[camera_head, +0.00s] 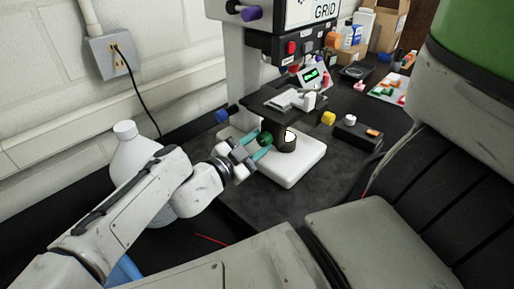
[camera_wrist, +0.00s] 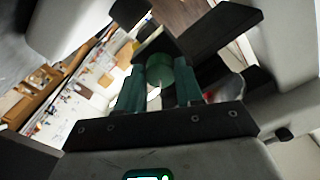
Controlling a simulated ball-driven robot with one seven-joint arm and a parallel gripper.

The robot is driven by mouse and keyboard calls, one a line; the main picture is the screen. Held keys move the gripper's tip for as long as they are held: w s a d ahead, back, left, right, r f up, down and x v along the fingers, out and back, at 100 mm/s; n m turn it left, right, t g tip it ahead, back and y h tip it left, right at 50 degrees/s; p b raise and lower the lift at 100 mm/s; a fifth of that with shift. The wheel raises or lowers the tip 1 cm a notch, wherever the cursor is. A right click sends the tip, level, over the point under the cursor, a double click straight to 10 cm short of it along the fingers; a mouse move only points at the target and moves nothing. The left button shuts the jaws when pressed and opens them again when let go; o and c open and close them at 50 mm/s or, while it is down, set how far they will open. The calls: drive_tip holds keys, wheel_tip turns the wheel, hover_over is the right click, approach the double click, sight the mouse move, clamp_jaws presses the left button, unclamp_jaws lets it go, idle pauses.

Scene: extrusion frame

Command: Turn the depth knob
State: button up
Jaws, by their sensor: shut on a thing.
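A machine on a white base (camera_head: 293,172) stands on the dark bench top. A green knob (camera_head: 266,139) sticks out at the left of its lower part, beside a dark cylinder (camera_head: 287,142). My gripper (camera_head: 261,146) comes in from the left, its teal fingers shut on the green knob. In the wrist view the green knob (camera_wrist: 159,68) sits between the two fingertips (camera_wrist: 161,82), which partly hide it. A blue knob (camera_head: 222,115) and a purple knob (camera_head: 251,13) are on the same machine, apart from my gripper. I cannot read any label on the knobs.
A white jug (camera_head: 133,150) stands close behind my arm. A dark stage (camera_head: 276,101) juts out above the knob. The bench in front of the base is clear.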

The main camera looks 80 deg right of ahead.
idle(0.4)
drive_tip(key=o, duration=1)
drive_tip(key=shift+r+p, duration=0.1)
drive_tip(key=shift+p, duration=0.2)
